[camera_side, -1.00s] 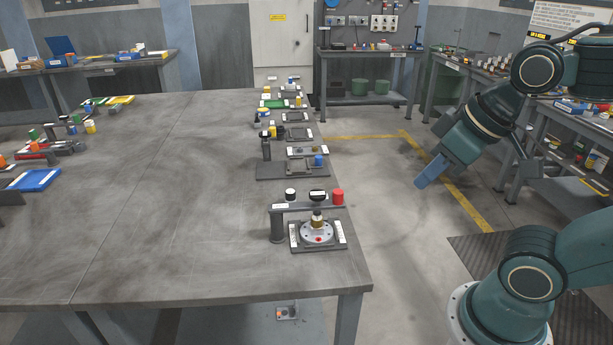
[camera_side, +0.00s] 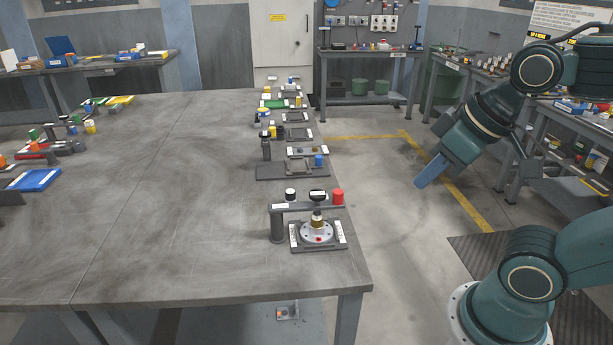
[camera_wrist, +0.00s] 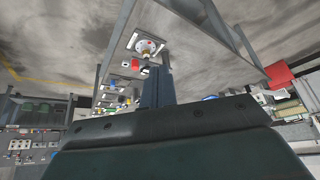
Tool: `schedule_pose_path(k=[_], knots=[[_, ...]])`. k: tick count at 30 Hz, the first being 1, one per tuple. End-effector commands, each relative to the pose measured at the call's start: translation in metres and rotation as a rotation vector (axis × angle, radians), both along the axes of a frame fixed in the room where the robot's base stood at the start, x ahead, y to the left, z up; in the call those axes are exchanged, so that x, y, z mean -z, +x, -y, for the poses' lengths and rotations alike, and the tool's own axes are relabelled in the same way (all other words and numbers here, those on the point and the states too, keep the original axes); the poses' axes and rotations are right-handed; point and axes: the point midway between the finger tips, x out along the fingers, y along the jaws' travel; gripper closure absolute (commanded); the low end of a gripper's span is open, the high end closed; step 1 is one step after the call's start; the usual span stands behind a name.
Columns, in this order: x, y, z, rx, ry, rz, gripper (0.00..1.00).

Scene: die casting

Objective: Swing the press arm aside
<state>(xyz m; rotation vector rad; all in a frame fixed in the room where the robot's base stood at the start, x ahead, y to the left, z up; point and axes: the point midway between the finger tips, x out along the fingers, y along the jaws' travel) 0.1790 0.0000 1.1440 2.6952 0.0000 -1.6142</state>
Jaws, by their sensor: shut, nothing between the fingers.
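The press arm (camera_side: 293,207) is a dark grey bar on a post at the near right corner of the table. It reaches right, over a round silver die (camera_side: 317,233) on a dark base plate (camera_side: 322,248). A black knob and a red knob (camera_side: 338,196) stand up near its free end. My gripper (camera_side: 430,170) is to the right of the table, over the floor, with blue fingers shut and empty, clear of the press arm. In the wrist view, the fingers (camera_wrist: 157,84) point toward the die (camera_wrist: 150,46), which appears upside down beyond them.
The table (camera_side: 170,200) has a wide bare surface left of the press. More stations with small parts line its right edge behind the press. Loose tools and a blue tray (camera_side: 35,180) lie at the far left. Open floor lies between table and gripper.

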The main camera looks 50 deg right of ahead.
Motion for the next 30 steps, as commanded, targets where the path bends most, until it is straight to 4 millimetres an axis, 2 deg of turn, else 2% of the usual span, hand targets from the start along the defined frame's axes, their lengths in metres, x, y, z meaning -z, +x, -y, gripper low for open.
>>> schedule_pose_path(k=[11,16,23,30], knots=[[0.0,0.0,0.0,0.0,0.0,0.0,1.0],[-0.001,0.002,0.001,0.001,0.0,-0.003,0.67],[-0.008,0.018,0.004,0.016,-0.003,-0.04,0.66],[-0.017,0.054,0.016,0.049,-0.004,-0.117,0.66]])
